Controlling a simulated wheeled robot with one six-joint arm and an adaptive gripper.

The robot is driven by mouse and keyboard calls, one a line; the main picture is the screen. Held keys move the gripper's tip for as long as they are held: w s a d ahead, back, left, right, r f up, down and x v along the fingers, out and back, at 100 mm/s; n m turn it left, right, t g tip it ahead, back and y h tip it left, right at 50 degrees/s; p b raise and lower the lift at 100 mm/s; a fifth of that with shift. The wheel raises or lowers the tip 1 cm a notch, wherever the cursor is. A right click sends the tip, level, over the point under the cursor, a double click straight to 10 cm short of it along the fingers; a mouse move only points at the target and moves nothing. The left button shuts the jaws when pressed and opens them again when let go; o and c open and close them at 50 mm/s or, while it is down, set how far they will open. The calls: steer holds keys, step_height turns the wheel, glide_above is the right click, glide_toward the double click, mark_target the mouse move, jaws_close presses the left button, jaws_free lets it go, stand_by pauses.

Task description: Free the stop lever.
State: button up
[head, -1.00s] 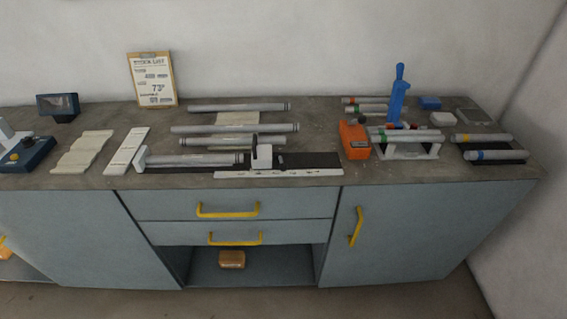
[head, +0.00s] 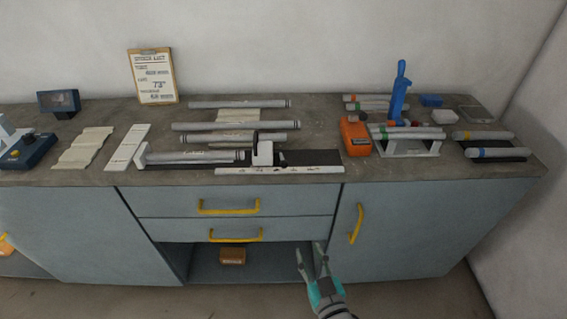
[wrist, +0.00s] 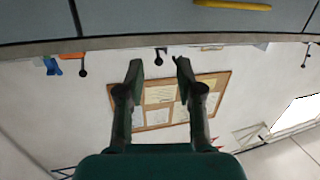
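The jig lies on the counter in the head view, a dark rail (head: 318,157) with a white stop block (head: 263,153) on it. A small dark lever-like part (head: 256,137) stands at the block, but it is too small to tell its exact position. A grey tube (head: 195,156) lies along the rail left of the block, against a white end piece (head: 141,155). My gripper (head: 311,252) is in front of the cabinet, below the counter edge and apart from the jig. Its two fingers (wrist: 158,68) are spread and empty in the wrist view.
A white scale strip (head: 280,171) runs along the counter's front. Several grey tubes lie behind the jig. An orange tool (head: 355,136), a blue upright tool (head: 399,95) and a white tube rack (head: 405,147) stand to the right. Yellow handles (head: 355,225) jut from the cabinet front.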

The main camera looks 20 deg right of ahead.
steer(key=m+t+h, duration=0.1)
steer(key=h, duration=0.1)
glide_toward(284, 161)
steer(key=f, duration=0.1)
steer(key=w, duration=0.3)
steer(key=w+d, duration=0.1)
steer(key=w, duration=0.6)
steer(key=shift+w+d+f, duration=0.2)
steer(key=shift+w+f, duration=0.05)
steer(key=shift+w, duration=0.15)
steer(key=shift+c, duration=0.2)
jaws_close()
